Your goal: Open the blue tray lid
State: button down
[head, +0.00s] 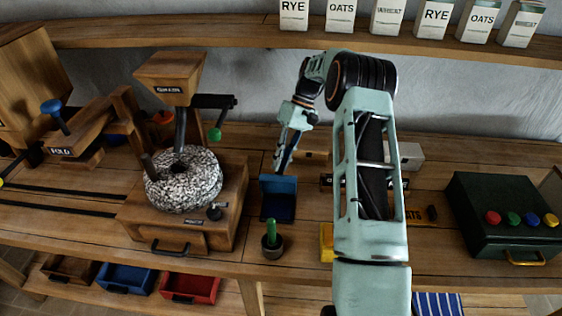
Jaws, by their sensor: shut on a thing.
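A small blue tray (279,208) stands on the bench, right of the millstone. Its blue lid (278,184) stands raised, roughly upright, at the tray's back edge, and the dark blue inside of the tray shows. My gripper (281,169) reaches down from behind and is shut at the top edge of the lid. The fingertips are small here, and the exact contact is hard to make out.
A grain mill with a speckled stone (183,180) stands to the left. A dark cup with a green handle (272,240) sits just in front of the tray. A dark green box with coloured knobs (507,215) is at right. My arm hides part of the bench.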

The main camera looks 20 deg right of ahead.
jog(key=shift+g, duration=0.7)
jog(key=f, duration=0.1)
jog(key=w+d+f+b, duration=0.1)
jog(key=w+f, duration=0.1)
jog(key=shift+w+d+f+b, duration=0.1)
jog(key=shift+d+f+b, duration=0.15)
jog(key=shift+f+b, duration=0.1)
jog(key=shift+g+y, duration=0.3)
jog(key=c, duration=2)
grip_release()
jog(key=shift+s, duration=0.2)
jog(key=shift+o, duration=0.9)
jog(key=shift+w, duration=0.15)
jog(key=shift+r, duration=0.15)
jog(key=shift+w+r, duration=0.2)
jog(key=shift+r, duration=0.1)
